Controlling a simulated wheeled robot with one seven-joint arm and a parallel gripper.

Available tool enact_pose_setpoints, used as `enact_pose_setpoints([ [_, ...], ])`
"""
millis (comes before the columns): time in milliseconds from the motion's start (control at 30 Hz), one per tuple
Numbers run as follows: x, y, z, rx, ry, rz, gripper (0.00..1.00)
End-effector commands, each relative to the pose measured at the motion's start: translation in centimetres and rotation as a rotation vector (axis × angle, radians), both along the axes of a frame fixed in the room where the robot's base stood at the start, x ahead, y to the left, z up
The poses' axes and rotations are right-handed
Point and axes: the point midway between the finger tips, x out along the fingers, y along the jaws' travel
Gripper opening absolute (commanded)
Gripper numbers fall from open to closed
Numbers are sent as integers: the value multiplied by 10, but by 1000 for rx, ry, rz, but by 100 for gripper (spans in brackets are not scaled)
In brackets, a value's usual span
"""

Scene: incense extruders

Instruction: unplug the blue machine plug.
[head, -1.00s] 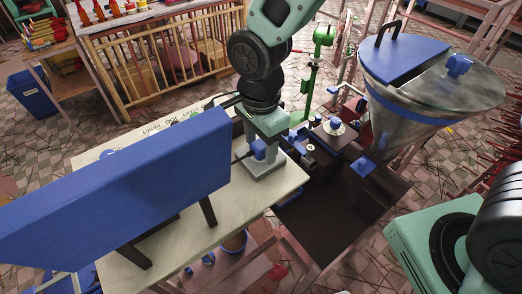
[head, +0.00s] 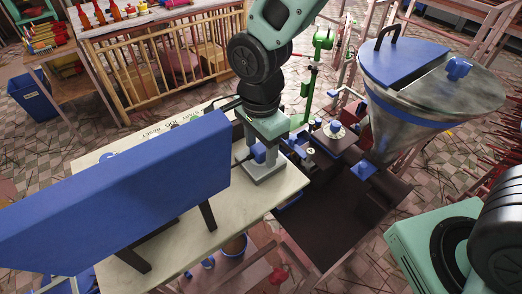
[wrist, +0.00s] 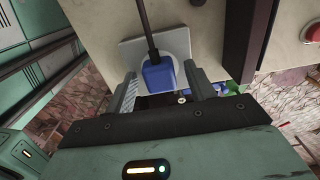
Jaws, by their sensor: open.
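The blue plug (wrist: 158,76) sits in a pale socket on a light grey plate (wrist: 131,50), with a black cable running up from it in the wrist view. In the head view the plug (head: 258,153) shows on the table, partly hidden by my gripper. My gripper (wrist: 161,86) is open, with one grey finger on each side of the plug. Gaps show between the plug and the fingers, and I cannot tell whether either touches it. In the head view my gripper (head: 264,165) points down over the plate.
A large blue panel (head: 120,190) on dark legs stands on the cream table (head: 225,222) left of my gripper. A metal hopper with a blue lid (head: 402,48) stands to the right above dark machinery. A red button (wrist: 312,34) shows at the right in the wrist view.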

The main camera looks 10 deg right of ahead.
Motion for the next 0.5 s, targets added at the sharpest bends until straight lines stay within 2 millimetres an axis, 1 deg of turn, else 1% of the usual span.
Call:
enact_pose_setpoints([
  [267,0,0,0,0,0,0,55],
  [300,0,0,0,0,0,0,43],
  [367,0,0,0,0,0,0,27],
  [400,0,0,0,0,0,0,16],
  [433,0,0,0,0,0,0,7],
  [467,0,0,0,0,0,0,0],
  [500,0,0,0,0,0,0,0],
])
